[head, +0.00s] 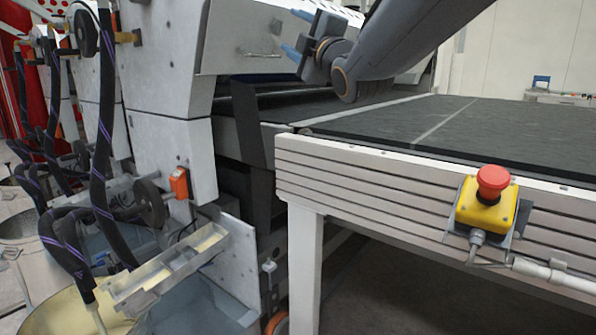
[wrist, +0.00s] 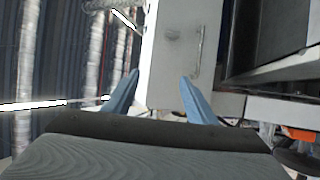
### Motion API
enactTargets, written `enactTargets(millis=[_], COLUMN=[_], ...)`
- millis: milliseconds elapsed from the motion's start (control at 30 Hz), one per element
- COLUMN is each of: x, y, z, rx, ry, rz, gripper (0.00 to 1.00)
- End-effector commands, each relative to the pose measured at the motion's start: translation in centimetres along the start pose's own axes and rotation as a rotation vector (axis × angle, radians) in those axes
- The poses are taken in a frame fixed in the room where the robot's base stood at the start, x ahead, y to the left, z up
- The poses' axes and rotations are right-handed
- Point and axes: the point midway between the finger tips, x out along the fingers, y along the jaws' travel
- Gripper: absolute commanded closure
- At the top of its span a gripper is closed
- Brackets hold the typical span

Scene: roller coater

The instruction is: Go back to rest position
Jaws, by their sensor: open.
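My gripper (head: 296,32) is at the top middle of the head view, in front of the white machine housing (head: 255,38) and above the dark conveyor belt (head: 480,125). Its two blue fingers point left and stand apart. In the wrist view my gripper (wrist: 158,88) shows its two blue fingertips spread with nothing between them. Behind them is a white panel (wrist: 172,60) with a handle. I cannot tell from the pictures whether a fingertip touches the housing.
A red emergency stop button (head: 492,180) on a yellow box sits on the conveyor's side rail (head: 380,190). Black hoses (head: 103,140), a metal tray (head: 165,270) and a bucket (head: 60,312) are at the left. Open floor (head: 390,290) shows under the conveyor.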

Motion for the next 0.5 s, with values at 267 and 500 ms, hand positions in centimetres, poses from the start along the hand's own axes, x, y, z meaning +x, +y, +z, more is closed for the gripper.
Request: enactTargets(millis=[267, 500], x=[-1.3, -4.4], y=[-4.9, -11.0], z=[-0.7, -0.3], rx=[0.136, 0.304], ry=[-0.057, -0.171], rz=[-0.147, -0.333], gripper=[0.48, 0.48])
